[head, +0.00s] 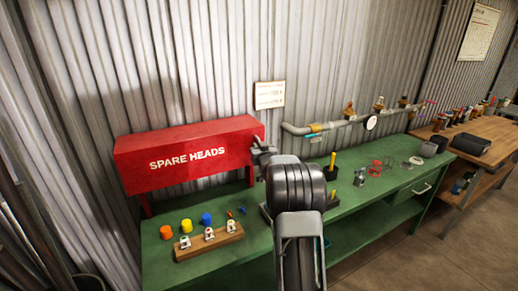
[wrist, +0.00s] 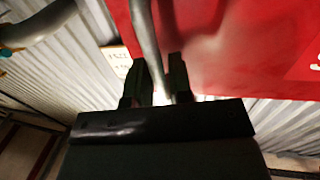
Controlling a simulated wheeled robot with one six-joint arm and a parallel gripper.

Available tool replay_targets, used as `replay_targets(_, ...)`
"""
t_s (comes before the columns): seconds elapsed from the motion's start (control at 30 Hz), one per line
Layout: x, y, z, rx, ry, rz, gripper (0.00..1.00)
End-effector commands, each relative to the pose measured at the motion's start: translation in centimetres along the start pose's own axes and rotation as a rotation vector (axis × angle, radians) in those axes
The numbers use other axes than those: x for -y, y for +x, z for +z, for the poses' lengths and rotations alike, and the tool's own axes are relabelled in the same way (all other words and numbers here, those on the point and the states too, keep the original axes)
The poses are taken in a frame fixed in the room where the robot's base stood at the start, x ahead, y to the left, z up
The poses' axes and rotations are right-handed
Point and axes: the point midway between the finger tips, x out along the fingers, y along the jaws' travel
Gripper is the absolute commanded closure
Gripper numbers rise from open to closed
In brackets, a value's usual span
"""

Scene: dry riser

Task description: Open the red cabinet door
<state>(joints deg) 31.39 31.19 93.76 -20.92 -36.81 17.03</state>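The red cabinet (head: 190,158), lettered SPARE HEADS, stands on legs at the back left of the green bench, its door shut as far as I can see. Its red face (wrist: 240,45) fills the upper right of the wrist view. A grey bar handle (wrist: 146,35) runs down in front of that face. In the head view my gripper (head: 262,149) is at the cabinet's right end, and my arm hides part of the bench.
The green bench (head: 160,262) carries a wooden block (head: 208,241) with sprinkler heads and coloured caps below the cabinet. A grey pipe (head: 300,129) with fittings runs along the corrugated wall to the right. A wooden table (head: 490,150) stands at the far right.

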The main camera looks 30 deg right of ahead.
Motion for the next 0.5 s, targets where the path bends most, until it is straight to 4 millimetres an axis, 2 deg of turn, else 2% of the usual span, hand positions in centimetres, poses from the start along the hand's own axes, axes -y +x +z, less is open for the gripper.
replay_targets(0.03,0.0,-0.01,0.0,0.0,0.0,0.0,0.85)
replay_targets(0.2,0.0,-0.01,0.0,0.0,0.0,0.0,1.0)
replay_targets(0.5,0.0,-0.02,0.0,0.0,0.0,0.0,1.0)
